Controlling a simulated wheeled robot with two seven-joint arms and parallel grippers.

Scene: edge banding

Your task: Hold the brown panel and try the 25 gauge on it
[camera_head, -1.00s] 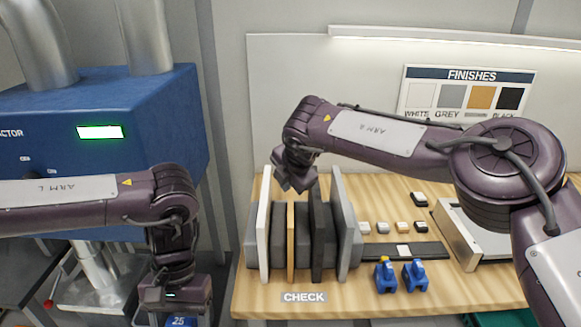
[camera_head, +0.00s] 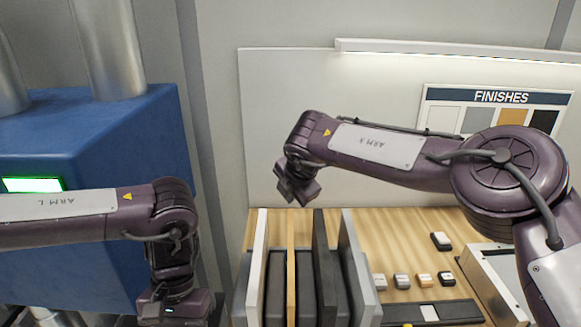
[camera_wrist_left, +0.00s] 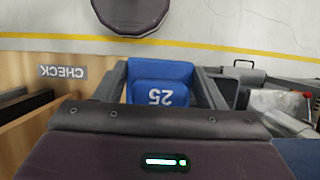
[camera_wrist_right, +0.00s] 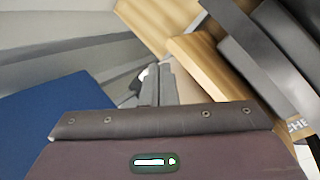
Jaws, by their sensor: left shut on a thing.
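The brown panel (camera_head: 291,285) stands on edge in the rack, between the white panel (camera_head: 257,265) and the black panel (camera_head: 324,265). It also shows in the right wrist view (camera_wrist_right: 203,62). My right gripper (camera_head: 297,196) hangs above and behind the rack, apart from the panel. Its fingers look closed together and empty in the right wrist view (camera_wrist_right: 160,82). My left gripper (camera_wrist_left: 160,70) is shut on the blue 25 gauge (camera_wrist_left: 158,88), left of the bench. The gauge is below the edge of the head view.
A grey panel (camera_head: 358,265) stands at the rack's right end. Several small finish samples (camera_head: 401,281) lie right of it, by a metal tray (camera_head: 490,280). The blue machine (camera_head: 110,150) stands at left. A CHECK label (camera_wrist_left: 63,72) marks the bench front.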

